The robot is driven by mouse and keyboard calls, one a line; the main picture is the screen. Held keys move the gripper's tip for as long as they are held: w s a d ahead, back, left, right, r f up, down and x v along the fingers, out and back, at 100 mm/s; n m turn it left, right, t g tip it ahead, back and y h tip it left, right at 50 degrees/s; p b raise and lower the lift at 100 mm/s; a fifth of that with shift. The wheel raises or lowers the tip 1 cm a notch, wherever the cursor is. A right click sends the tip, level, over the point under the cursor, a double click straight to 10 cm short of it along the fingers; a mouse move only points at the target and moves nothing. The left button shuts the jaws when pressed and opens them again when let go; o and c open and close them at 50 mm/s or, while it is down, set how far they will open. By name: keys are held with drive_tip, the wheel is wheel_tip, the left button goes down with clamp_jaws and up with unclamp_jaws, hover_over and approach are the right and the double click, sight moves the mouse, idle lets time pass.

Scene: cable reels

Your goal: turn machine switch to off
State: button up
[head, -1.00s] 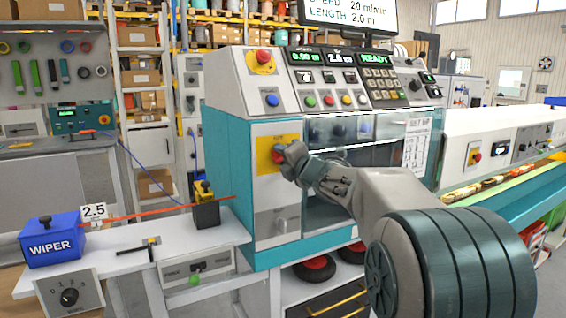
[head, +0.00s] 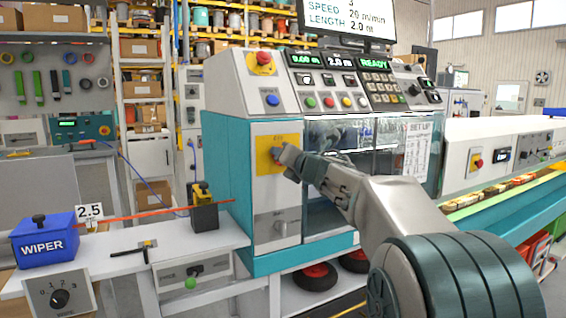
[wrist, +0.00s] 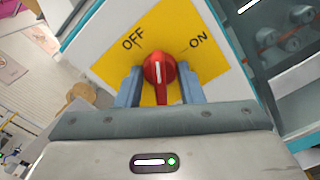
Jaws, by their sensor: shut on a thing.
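The machine switch is a red rotary knob (wrist: 158,70) on a yellow plate (wrist: 115,62), with OFF printed at upper left and ON at upper right in the wrist view. The knob's white mark runs about upright there, between the two words. My gripper (wrist: 159,88) has a blue finger on each side of the knob and is shut on it. In the head view my gripper (head: 279,156) is at the yellow plate (head: 290,141) on the machine's white front, and largely hides the knob.
A red push-button on yellow (head: 262,62) and a row of coloured buttons (head: 328,102) sit above. A lever panel (head: 279,225) is below the plate. A blue WIPER box (head: 45,243) stands left. A clear window (head: 340,135) lies right of the switch.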

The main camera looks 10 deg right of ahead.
drive_tip(key=n+b, duration=0.4)
drive_tip(key=n, duration=0.2)
drive_tip(key=shift+f, duration=0.15)
drive_tip(key=o, duration=0.7)
drive_tip(key=shift+o, duration=0.2)
drive_tip(key=b+v, duration=0.1)
drive_tip(key=v, duration=0.7)
